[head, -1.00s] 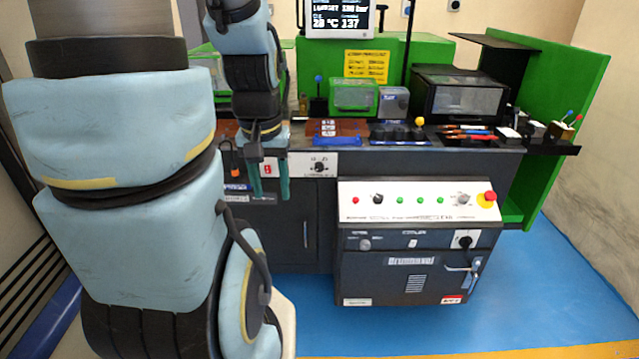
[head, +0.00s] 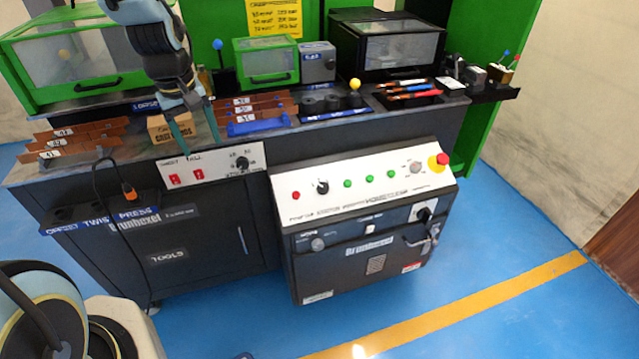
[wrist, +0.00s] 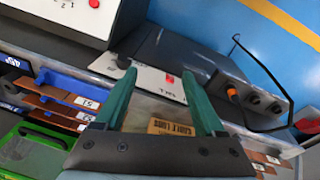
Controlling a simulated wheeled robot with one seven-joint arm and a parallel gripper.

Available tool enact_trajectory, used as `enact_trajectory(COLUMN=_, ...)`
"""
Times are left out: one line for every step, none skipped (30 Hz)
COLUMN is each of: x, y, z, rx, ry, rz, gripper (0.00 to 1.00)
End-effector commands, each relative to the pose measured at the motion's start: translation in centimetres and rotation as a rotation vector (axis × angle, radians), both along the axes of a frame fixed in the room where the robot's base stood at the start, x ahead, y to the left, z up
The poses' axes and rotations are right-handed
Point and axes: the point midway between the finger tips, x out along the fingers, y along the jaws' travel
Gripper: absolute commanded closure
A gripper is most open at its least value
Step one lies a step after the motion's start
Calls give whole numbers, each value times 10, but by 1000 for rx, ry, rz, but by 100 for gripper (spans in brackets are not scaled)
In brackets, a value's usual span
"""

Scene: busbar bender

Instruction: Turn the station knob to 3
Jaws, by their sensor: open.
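A black knob (head: 322,187) sits on the sloped white panel of the low console, right of a red button. Small digits show on that panel in the wrist view, but this knob is out of that frame. A second black knob (head: 242,162) is on the white bench-front panel with two red switches. I cannot read which is the station knob or where either points. My gripper (head: 203,148) is open and empty, its green fingers above the bench-front panel's upper edge, beside a cardboard box. The fingers (wrist: 159,72) also show in the wrist view, with nothing between them.
The cardboard box (head: 170,128) stands at the bench edge. Labelled copper bars lie on a blue rack (head: 258,124). An orange-tipped cable (head: 128,192) hangs at the left. Blue floor (head: 480,230) is clear right of the console.

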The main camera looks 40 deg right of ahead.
Motion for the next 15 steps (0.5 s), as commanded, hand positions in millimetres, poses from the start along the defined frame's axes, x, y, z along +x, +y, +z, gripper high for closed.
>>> enact_trajectory(x=-10, y=-48, z=-19, rx=-9, ry=17, rz=-18, gripper=29)
enact_trajectory(x=-16, y=-72, z=-28, rx=-15, ry=26, rz=-16, gripper=29)
enact_trajectory(x=-27, y=-103, z=-38, rx=-22, ry=38, rz=-13, gripper=29)
enact_trajectory(x=-35, y=-123, z=-46, rx=-27, ry=46, rz=-10, gripper=29)
enact_trajectory(x=-44, y=-142, z=-54, rx=-31, ry=55, rz=-6, gripper=29)
enact_trajectory(x=-56, y=-164, z=-63, rx=-35, ry=65, rz=-3, gripper=29)
enact_trajectory(x=-64, y=-178, z=-69, rx=-39, ry=72, rz=0, gripper=29)
enact_trajectory(x=-72, y=-190, z=-74, rx=-41, ry=78, rz=5, gripper=29)
enact_trajectory(x=-82, y=-204, z=-80, rx=-43, ry=86, rz=9, gripper=29)
enact_trajectory(x=-88, y=-212, z=-84, rx=-45, ry=89, rz=11, gripper=29)
enact_trajectory(x=-92, y=-218, z=-87, rx=-46, ry=94, rz=14, gripper=29)
enact_trajectory(x=-97, y=-225, z=-90, rx=-48, ry=97, rz=17, gripper=29)
enact_trajectory(x=-100, y=-228, z=-92, rx=-48, ry=99, rz=18, gripper=29)
enact_trajectory(x=-102, y=-230, z=-95, rx=-47, ry=101, rz=20, gripper=29)
enact_trajectory(x=-103, y=-232, z=-98, rx=-47, ry=103, rz=23, gripper=29)
